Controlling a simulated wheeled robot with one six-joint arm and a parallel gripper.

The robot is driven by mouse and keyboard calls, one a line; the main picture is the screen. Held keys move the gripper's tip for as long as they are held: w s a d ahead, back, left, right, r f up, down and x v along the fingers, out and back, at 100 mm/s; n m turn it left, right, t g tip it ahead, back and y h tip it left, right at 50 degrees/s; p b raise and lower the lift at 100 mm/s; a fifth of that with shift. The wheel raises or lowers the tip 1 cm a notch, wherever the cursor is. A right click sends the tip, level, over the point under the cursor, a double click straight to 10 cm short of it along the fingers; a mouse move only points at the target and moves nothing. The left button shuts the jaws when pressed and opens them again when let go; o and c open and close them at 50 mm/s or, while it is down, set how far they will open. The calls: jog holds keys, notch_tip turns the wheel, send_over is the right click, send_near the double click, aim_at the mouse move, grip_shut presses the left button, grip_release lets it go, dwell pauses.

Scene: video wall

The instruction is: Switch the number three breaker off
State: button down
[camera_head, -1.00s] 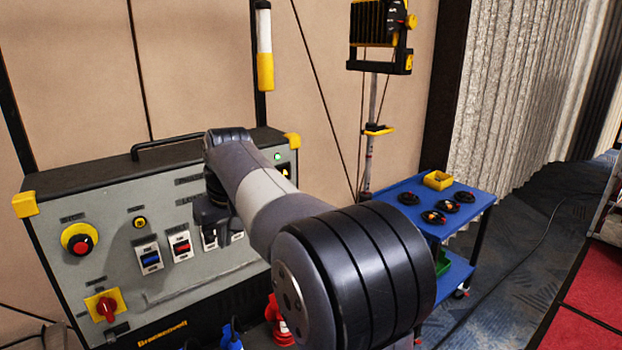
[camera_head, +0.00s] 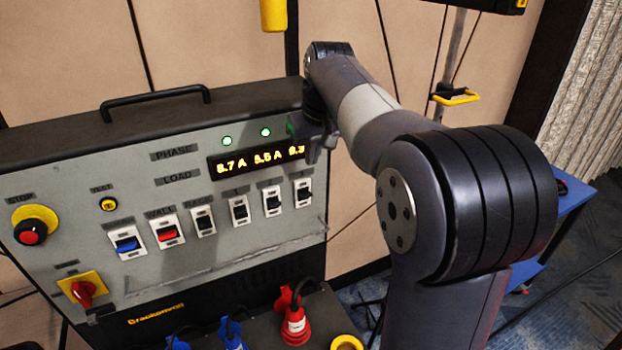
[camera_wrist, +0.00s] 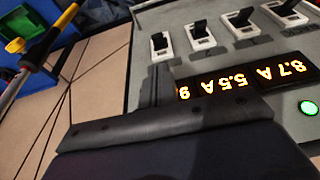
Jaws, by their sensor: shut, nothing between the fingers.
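A grey breaker panel (camera_head: 60,200) faces me with a row of breakers. A blue breaker (camera_head: 127,245) and a red breaker (camera_head: 167,234) are at the left, then several with black levers. The rightmost breaker (camera_head: 303,193) is in the number three place by row order; its label is too small to read surely. It also shows at the left of the row in the upside-down wrist view (camera_wrist: 160,43). My gripper (camera_wrist: 158,85) is shut and empty, at the display's right end in the head view, above that breaker and apart from it. I cannot tell the lever's position surely.
The lit display (camera_head: 258,160) and green lamps (camera_head: 227,141) lie close to my gripper. A red knob (camera_head: 83,292) and stop button (camera_head: 31,231) are at the left. Plugs, one red (camera_head: 296,327), stand below. A blue cart (camera_head: 572,208) is behind my arm.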

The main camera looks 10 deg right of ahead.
aim_at(308, 195)
jog(key=shift+f, duration=0.1)
jog(key=p+x, duration=0.1)
jog(key=x, duration=0.9)
jog(key=shift+s+f+t+b, duration=0.35)
jog(key=shift+t+b, duration=0.25)
jog(key=shift+b, duration=1.15)
jog(key=b, duration=0.2)
jog(key=f+t+b, duration=0.1)
jog(key=b, duration=0.2)
jog(key=shift+s+d+f+y, duration=0.1)
jog(key=shift+s+y, duration=0.2)
jog(key=t+b, duration=0.1)
jog(key=b, duration=0.2)
jog(key=s+t+b, duration=0.1)
jog(key=t+b, duration=0.1)
jog(key=b, duration=0.2)
jog(key=t+b, duration=0.1)
jog(key=b, duration=0.2)
jog(key=shift+s+d+f+y+b, duration=0.15)
jog(key=shift+f+y+b, duration=0.2)
jog(key=shift+y, duration=0.05)
jog(key=shift+r, duration=0.15)
